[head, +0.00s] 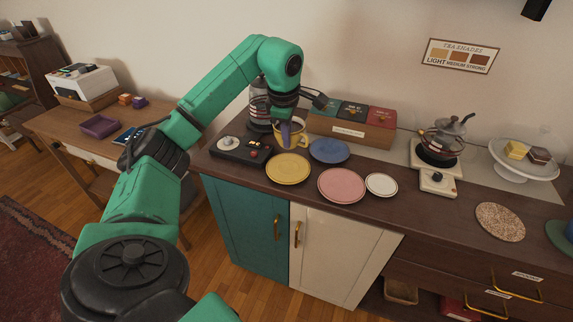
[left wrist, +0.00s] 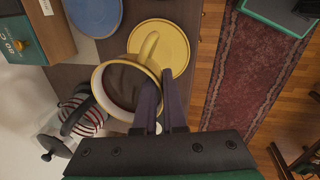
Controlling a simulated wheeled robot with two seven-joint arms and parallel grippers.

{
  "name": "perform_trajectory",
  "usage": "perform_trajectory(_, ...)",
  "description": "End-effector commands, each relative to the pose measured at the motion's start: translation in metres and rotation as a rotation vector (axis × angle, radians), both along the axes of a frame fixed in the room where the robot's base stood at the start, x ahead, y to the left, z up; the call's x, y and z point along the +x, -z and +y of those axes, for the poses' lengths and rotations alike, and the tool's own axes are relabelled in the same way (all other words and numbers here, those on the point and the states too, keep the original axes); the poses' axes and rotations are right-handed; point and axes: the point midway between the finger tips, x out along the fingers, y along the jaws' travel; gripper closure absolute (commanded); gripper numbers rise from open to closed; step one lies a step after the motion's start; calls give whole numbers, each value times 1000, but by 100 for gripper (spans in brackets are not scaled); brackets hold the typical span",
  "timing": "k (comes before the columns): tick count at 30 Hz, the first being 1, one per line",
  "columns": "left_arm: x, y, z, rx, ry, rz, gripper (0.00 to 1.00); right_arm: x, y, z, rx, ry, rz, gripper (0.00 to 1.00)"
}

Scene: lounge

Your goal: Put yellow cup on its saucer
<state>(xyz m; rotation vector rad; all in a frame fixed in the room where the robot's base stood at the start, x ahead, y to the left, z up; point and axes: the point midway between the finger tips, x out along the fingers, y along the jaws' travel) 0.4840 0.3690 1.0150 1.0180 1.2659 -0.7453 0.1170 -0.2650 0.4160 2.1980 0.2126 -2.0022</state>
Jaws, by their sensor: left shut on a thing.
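The yellow cup (head: 298,139) is at the back of the counter, just behind the yellow saucer (head: 288,170), and not over its middle. My left gripper (head: 284,141) comes down on it from above and is shut on its wall. In the left wrist view, the fingers (left wrist: 162,105) are at the rim of the cup (left wrist: 104,92), whose inside looks dark. Its handle points toward the yellow saucer (left wrist: 176,48), which is empty. I cannot tell whether the cup touches the counter. My right gripper is not in view.
A blue saucer (head: 330,150), a pink plate (head: 342,186) and a small white saucer (head: 381,184) lie to the right. A black control box (head: 240,150) is left of the yellow saucer. A striped French press (head: 259,105) and tea box (head: 350,131) stand behind.

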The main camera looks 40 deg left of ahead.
Motion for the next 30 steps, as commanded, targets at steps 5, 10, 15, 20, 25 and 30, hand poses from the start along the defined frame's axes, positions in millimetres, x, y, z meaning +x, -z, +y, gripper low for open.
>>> perform_trajectory(5,-1,40,0,-1,0,2,100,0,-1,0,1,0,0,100)
perform_trajectory(10,-1,63,0,0,2,2,100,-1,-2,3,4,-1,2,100)
perform_trajectory(15,0,85,0,-1,1,0,100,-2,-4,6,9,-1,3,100)
perform_trajectory(20,0,86,0,-1,1,-2,100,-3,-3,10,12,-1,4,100)
perform_trajectory(25,0,90,0,0,0,-1,100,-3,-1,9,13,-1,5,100)
perform_trajectory(30,0,89,0,-1,1,0,62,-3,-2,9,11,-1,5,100)
